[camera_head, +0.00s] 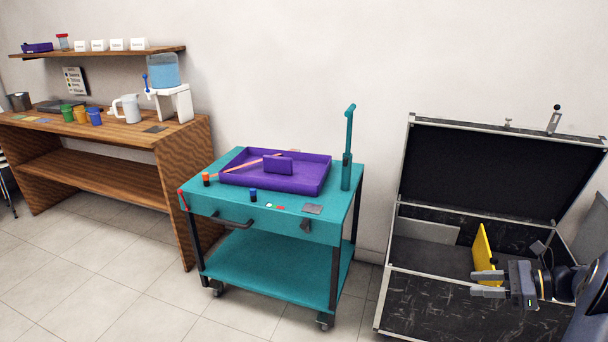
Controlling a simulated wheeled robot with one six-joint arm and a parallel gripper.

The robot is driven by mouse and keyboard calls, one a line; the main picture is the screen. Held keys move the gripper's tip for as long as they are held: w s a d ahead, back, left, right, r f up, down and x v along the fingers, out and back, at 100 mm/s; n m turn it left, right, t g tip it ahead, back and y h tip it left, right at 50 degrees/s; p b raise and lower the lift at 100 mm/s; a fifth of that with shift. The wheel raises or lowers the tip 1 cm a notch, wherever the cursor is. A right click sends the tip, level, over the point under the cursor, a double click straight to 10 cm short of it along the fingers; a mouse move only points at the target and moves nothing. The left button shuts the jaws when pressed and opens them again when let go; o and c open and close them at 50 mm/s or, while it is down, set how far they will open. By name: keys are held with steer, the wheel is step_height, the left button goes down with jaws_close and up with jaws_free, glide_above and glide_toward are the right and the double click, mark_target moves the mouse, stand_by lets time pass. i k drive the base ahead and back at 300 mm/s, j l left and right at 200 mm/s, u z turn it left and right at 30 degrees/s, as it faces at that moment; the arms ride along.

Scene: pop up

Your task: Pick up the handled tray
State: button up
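A shallow purple tray (310,186) lies on top of the teal cart (335,217) in the middle of the view. A purple upright block-like piece (278,165) stands in it and may be its handle; I cannot tell if they are joined. A thin orange stick (240,164) lies across the tray's left part. My gripper (488,284) is at the lower right, in front of the open case and far from the tray. Its two fingers point left, apart, with nothing seen between them.
The open black case (430,305) holds a yellow panel (484,247) close to my gripper. A teal post (347,145) rises at the cart's right rear. Small items lie along the cart's front. A wooden bench (150,140) and shelf stand left. Floor in front of the cart is clear.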

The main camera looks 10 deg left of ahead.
mark_target(299, 173)
steer(key=i+j+u, duration=0.2)
steer(key=u, duration=0.2)
steer(key=i+j+u, duration=0.1)
steer(key=i+u, duration=0.25)
steer(key=i+j+u, duration=0.1)
steer(key=u, duration=0.3)
steer(key=i+z, duration=0.1)
steer(key=i, duration=0.8)
steer(key=i+j+z, duration=0.1)
steer(key=i, duration=0.8)
steer(key=j+z, duration=0.1)
steer(key=z, duration=0.45)
steer(key=i+j, duration=0.05)
